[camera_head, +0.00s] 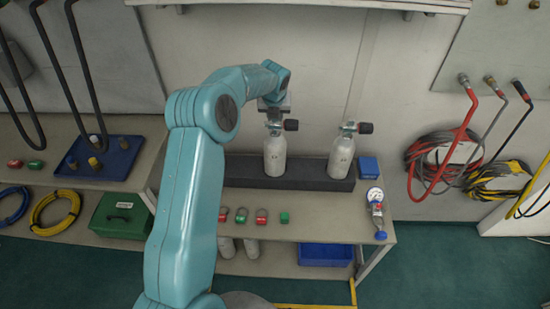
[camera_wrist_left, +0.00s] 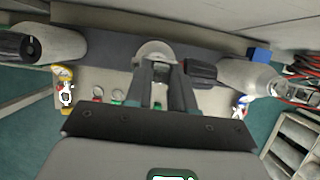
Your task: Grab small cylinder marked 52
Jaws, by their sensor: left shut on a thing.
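A small pale grey cylinder (camera_head: 275,157) with a valve and black knob stands upright on a dark block (camera_head: 315,179). My left gripper (camera_head: 273,106) is over its top, largely hidden by my own wrist. In the left wrist view, the fingers (camera_wrist_left: 160,92) are shut at the valve of the middle cylinder (camera_wrist_left: 153,47). A similar cylinder (camera_head: 341,157) stands apart to the right, also in the wrist view (camera_wrist_left: 248,76). A third (camera_wrist_left: 62,45) shows at the left there; my arm hides that area in the head view. No number is readable. My right gripper is out of view.
A red hose coil (camera_head: 440,160) hangs on the right wall. A blue tray (camera_head: 98,158) lies left.

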